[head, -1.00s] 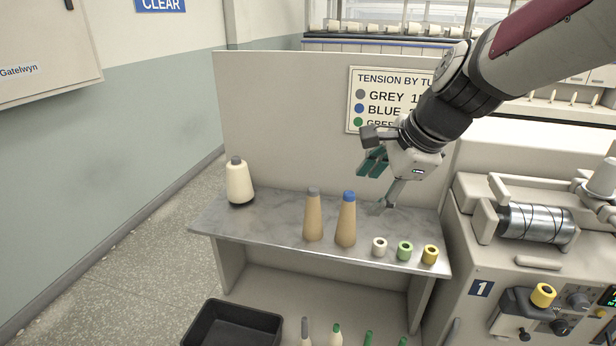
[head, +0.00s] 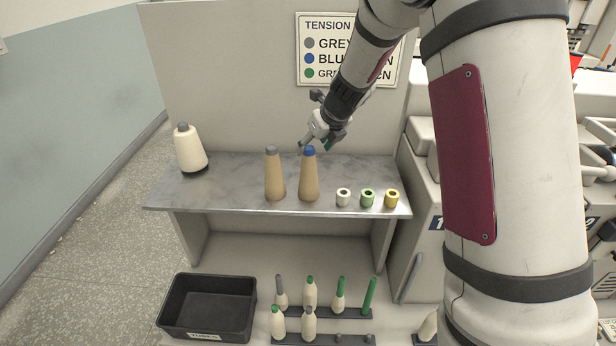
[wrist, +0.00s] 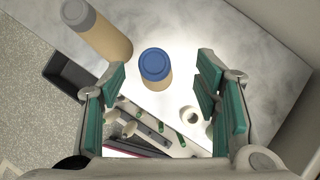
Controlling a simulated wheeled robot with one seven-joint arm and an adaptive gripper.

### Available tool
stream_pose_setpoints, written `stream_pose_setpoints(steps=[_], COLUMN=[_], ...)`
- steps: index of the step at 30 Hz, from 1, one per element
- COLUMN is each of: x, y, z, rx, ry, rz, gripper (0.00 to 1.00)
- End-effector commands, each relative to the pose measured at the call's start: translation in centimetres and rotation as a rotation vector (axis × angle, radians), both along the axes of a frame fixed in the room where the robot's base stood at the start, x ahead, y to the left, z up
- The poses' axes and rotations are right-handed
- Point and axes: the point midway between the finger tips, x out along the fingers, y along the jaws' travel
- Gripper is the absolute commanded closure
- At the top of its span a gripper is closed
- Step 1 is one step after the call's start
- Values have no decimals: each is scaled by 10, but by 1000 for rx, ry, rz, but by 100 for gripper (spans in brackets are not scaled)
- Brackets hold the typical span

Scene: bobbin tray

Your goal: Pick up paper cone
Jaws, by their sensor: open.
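Two tan paper cones stand upright on the grey shelf (head: 235,182). One is the grey-tipped cone (head: 274,176); beside it on the right is the blue-tipped cone (head: 309,177). My gripper (head: 312,146) is above and just behind the blue-tipped cone in the head view. In the wrist view, my gripper's teal finger pads (wrist: 160,92) are apart and empty. The blue-tipped cone (wrist: 156,68) shows between and slightly beyond them, and the grey-tipped cone (wrist: 98,30) lies to the upper left. Contact with a pad is not visible.
A cream yarn cone (head: 190,150) stands at the shelf's left. White, green and yellow rings (head: 367,198) sit right of the cones. Below are a black bin (head: 207,306) and bobbins on pegs (head: 310,292). The back panel (head: 220,80) rises behind the shelf.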

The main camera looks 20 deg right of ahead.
Motion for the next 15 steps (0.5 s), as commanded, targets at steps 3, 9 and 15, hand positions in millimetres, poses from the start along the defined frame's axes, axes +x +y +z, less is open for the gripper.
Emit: stream_pose_setpoints(steps=[3, 9, 15], x=[6, 13, 30], y=[1, 6, 14], z=[-10, -21, -44], rx=[-1, -1, -1], ry=[1, 1, 2], rz=[1, 1, 0], gripper=[43, 43, 43])
